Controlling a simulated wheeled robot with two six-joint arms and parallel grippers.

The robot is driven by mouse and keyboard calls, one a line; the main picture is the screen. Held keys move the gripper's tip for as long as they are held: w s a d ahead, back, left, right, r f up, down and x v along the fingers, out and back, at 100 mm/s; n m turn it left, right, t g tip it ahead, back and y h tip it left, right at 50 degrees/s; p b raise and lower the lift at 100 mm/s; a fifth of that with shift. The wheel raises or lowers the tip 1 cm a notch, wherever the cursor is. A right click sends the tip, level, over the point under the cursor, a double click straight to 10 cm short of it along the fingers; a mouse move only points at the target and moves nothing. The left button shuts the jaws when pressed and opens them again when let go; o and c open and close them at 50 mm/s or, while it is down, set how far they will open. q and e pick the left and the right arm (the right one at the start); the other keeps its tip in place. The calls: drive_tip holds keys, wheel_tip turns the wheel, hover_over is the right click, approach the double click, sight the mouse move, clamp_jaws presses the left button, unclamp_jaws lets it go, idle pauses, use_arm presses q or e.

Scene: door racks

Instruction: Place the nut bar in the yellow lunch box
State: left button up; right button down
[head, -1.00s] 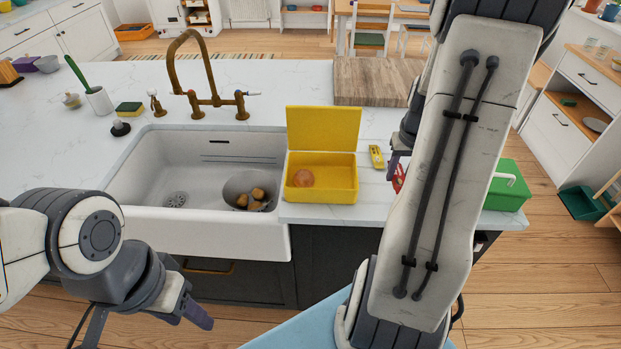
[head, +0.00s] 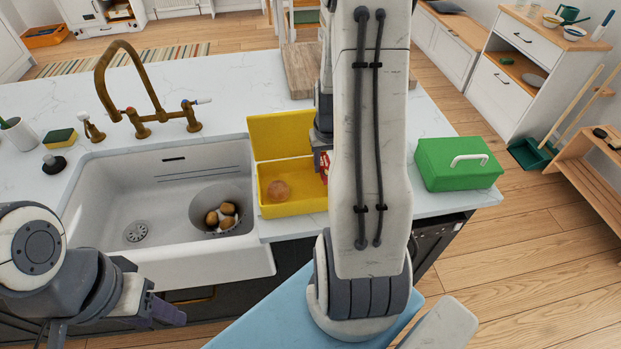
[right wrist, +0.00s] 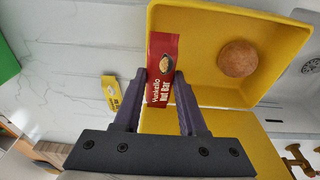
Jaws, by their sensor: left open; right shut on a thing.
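The yellow lunch box (head: 300,208) stands open on the counter right of the sink, its lid raised at the back. A round brown item (head: 279,190) lies inside it. In the right wrist view my right gripper (right wrist: 164,82) is shut on the red nut bar (right wrist: 162,62), whose label shows. The bar overlaps the edge of the lunch box (right wrist: 205,12) there; its height above it is unclear. In the head view my right arm hides most of that gripper; a bit of the nut bar (head: 325,166) shows at the box's right side. My left gripper (head: 165,312) is open and empty, in front of the sink.
A small yellow packet (right wrist: 112,93) lies on the counter beside the lunch box. A green box (head: 455,175) with a white handle stands at the counter's right end. The sink (head: 130,200) holds a bowl with several brown round items (head: 222,214). A wooden board (head: 298,70) lies behind.

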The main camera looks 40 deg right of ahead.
sight(312, 189)
drive_tip(key=a+f, duration=0.1)
drive_tip(key=w+a+f, duration=0.1)
drive_tip(key=a, duration=0.1)
drive_tip(key=shift+w+a, duration=0.15)
drive_tip(key=shift+a, duration=0.05)
drive_tip(key=shift+f, duration=2.05)
drive_tip(key=shift+f+b, duration=0.1)
drive_tip(key=shift+b, duration=0.25)
drive_tip(key=shift+f, duration=0.15)
drive_tip(key=shift+c, duration=2.3)
unclamp_jaws()
